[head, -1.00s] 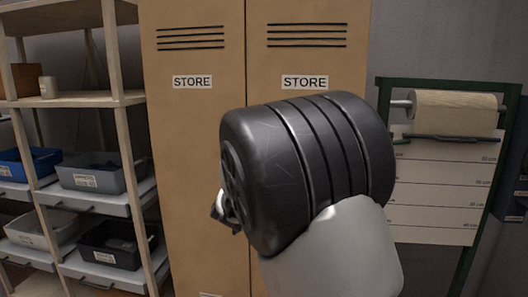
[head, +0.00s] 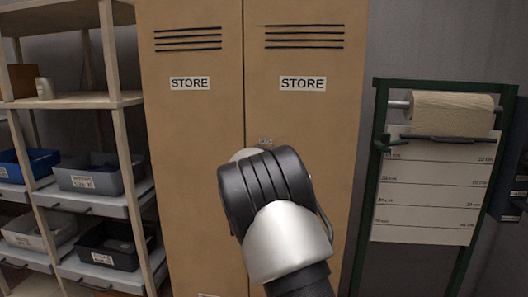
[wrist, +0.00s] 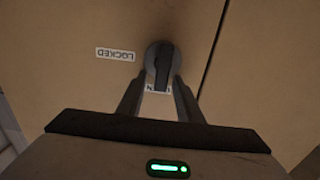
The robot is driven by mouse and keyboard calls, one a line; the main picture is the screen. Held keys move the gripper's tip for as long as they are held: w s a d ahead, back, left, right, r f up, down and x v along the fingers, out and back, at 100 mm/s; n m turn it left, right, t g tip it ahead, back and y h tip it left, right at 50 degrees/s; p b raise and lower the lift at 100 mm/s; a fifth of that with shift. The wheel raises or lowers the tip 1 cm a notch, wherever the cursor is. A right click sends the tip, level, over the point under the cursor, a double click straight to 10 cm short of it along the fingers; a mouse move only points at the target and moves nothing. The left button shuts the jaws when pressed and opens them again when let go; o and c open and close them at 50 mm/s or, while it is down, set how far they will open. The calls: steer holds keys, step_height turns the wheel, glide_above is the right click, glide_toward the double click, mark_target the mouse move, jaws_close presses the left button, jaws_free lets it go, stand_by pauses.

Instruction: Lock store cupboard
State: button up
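The tan store cupboard (head: 195,190) has two shut doors, each with a STORE label. In the wrist view a round dark lock knob (wrist: 162,62) with a raised bar sits on one door (wrist: 70,80). A LOCKED label (wrist: 115,54), seen upside down, is beside the knob. The bar lies in line with a second, mostly covered label (wrist: 158,88), not with LOCKED. My gripper (wrist: 160,82) has its fingers apart, one on each side of the bar's near end. I cannot tell whether they touch it. In the head view my arm hides the knob and gripper.
A shelf rack (head: 122,125) with several bins stands left of the cupboard. A green-framed stand (head: 368,190) with a paper roll (head: 450,109) and a marked chart stands to the right. The seam between the doors (wrist: 215,48) runs close to the knob.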

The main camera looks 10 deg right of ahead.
jaws_close()
steer(key=shift+s+d+f+m+b, duration=0.15)
steer(key=shift+d+f+m+b, duration=0.35)
steer(key=shift+m+b, duration=2.15)
steer(key=shift+s+d+f+m+b, duration=0.15)
steer(key=shift+d+f+m+b, duration=0.25)
steer(key=shift+m+b, duration=2.3)
steer(key=shift+s+d+f+m+b, duration=0.15)
steer(key=shift+d+f+m+b, duration=0.35)
steer(key=shift+m+b, duration=2.15)
steer(key=shift+a+m+p, duration=0.1)
steer(key=shift+m+p, duration=0.9)
steer(key=shift+m, duration=0.1)
